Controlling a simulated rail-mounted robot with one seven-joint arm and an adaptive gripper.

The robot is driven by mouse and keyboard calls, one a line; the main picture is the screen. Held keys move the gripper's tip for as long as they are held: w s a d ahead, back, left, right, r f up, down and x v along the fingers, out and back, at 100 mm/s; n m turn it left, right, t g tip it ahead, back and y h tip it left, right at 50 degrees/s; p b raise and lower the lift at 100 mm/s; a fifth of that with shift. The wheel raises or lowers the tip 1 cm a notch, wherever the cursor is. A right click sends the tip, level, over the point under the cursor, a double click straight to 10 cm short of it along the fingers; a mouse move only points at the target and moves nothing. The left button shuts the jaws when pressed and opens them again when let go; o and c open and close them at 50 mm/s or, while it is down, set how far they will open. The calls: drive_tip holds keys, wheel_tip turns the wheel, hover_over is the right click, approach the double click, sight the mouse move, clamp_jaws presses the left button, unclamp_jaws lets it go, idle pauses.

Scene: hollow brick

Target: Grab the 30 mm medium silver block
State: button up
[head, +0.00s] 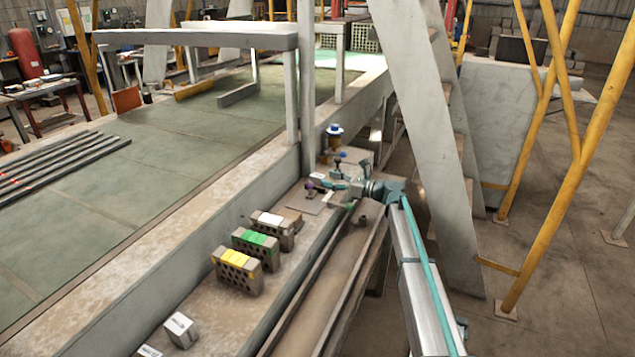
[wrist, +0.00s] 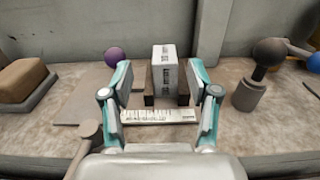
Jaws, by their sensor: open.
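In the wrist view a pale silver block (wrist: 165,72) with dark printed marks stands upright between the fingers of my gripper (wrist: 159,70). The fingers are spread, with dark brown pieces at both sides of the block. I cannot tell whether these touch it. A flat whitish strip with markings (wrist: 158,116) lies in front of the block. In the head view my gripper (head: 338,186) is low over the far end of the ledge, and the block there is too small to make out surely. Two other pale labelled blocks (head: 181,329) (head: 149,351) lie at the near end of the ledge.
A purple ball (wrist: 115,55) is left of the fingers and a dark ball on a post (wrist: 268,55) is right. A brown brick on a tray (wrist: 22,82) is far left. A grey wall (wrist: 90,25) stands behind. Hollow bricks with yellow (head: 238,263) and green (head: 256,237) tops line the ledge.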

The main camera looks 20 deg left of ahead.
sight(324, 177)
drive_tip(key=shift+w+a+p, duration=0.2)
drive_tip(key=shift+a+p, duration=0.25)
drive_tip(key=shift+a, duration=1)
drive_tip(key=shift+w+a+p, duration=0.15)
drive_tip(key=shift+a+p, duration=0.3)
drive_tip(key=shift+a, duration=0.95)
drive_tip(key=shift+c, duration=0.3)
clamp_jaws()
